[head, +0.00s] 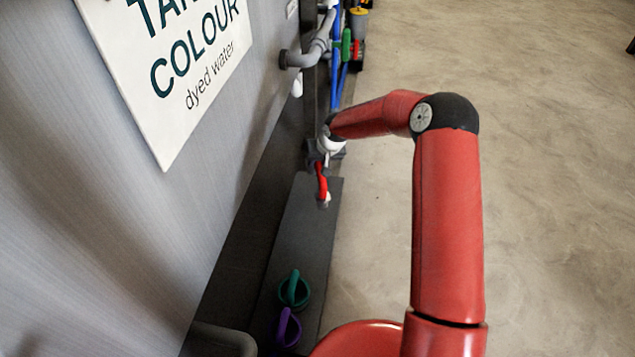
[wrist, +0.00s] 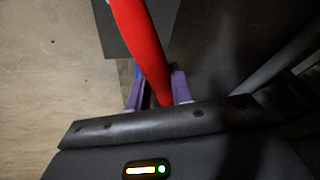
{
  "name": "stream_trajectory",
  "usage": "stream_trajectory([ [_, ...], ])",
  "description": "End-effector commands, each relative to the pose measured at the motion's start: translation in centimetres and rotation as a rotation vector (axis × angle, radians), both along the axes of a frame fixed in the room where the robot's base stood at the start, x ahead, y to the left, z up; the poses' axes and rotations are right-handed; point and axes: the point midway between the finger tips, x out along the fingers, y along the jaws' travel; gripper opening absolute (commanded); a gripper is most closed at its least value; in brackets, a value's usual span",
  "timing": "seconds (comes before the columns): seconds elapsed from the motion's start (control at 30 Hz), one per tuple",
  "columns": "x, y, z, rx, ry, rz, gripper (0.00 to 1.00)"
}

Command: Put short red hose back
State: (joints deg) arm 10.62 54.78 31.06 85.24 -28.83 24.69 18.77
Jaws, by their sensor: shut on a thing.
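The short red hose (head: 322,182) hangs below my gripper (head: 326,158) in the head view, above the dark shelf beside the grey tank. In the wrist view the red hose (wrist: 142,45) runs up from between the purple fingers of my gripper (wrist: 158,92), which is shut on it. A pale end shows at the bottom of the hose in the head view. The fingers themselves are hard to make out in the head view, being small and partly behind my wrist.
A teal looped object (head: 294,290) and a purple one (head: 287,328) are on the dark shelf (head: 305,235) nearer me. The grey tank wall (head: 120,230) with a sign (head: 180,75) rises at left. Grey pipe (head: 312,52) and blue hoses (head: 337,75) are beyond. Open floor lies right.

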Motion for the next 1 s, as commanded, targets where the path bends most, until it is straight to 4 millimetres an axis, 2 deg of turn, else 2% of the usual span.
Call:
stream_trajectory([
  [0.03,0.0,0.1,-1.2,0.001,0.0,0.001,0.0],
  [0.1,0.1,0.1,-2.2,0.002,-0.002,0.001,0.0],
  [0.37,0.1,0.1,-4.0,0.001,-0.004,0.001,0.0],
  [0.6,0.0,0.0,-7.4,0.0,-0.001,0.0,0.0],
  [0.97,0.1,0.0,-8.0,0.001,-0.004,0.001,0.0],
  [1.0,0.0,0.0,-8.0,0.0,-0.001,0.001,0.26],
])
